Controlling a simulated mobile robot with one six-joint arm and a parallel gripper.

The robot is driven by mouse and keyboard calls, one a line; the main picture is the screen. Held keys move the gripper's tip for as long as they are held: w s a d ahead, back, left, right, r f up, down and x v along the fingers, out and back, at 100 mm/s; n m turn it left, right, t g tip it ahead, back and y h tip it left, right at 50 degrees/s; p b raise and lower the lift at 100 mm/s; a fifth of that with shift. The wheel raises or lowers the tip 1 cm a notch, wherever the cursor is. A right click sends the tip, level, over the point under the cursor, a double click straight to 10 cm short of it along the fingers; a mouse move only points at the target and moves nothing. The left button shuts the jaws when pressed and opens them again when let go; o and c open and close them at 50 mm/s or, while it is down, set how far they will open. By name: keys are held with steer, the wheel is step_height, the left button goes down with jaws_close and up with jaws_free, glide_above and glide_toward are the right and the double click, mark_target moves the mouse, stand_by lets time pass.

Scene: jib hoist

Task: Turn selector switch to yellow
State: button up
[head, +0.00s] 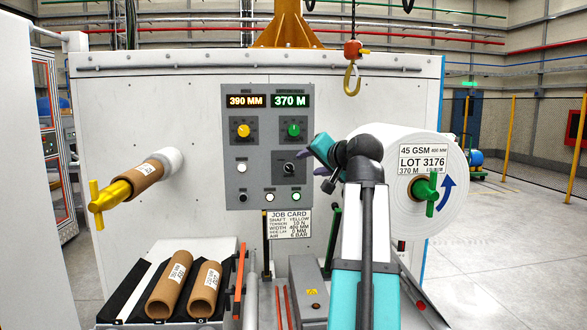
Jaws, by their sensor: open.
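A grey control panel (266,190) is fixed to the white machine front. The selector switch appears to be the small black knob (289,168) at the panel's right side, below the green knob (294,130). Its pointer direction is too small to tell. My gripper (318,150), with purple fingers, is open just right of the panel, close to the black knob in the picture. The gap in depth between them cannot be told. The wrist hides part of the gripper.
A white roll (397,160) with a green handle is right behind my arm. A yellow-handled shaft (112,200) carrying a brown core (146,184) sticks out at left. Two cores lie on a black rack (137,290) below. A job card (289,224) reads shaft yellow. A hook (352,75) hangs above.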

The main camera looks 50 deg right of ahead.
mark_target(291, 168)
steer(key=p+x, duration=0.3)
steer(key=x, duration=1)
steer(key=shift+w+d+f, duration=0.1)
steer(key=shift+w+f, duration=0.05)
steer(key=shift+w, duration=0.15)
steer(key=c, duration=1.1)
steer(key=shift+o, duration=0.2)
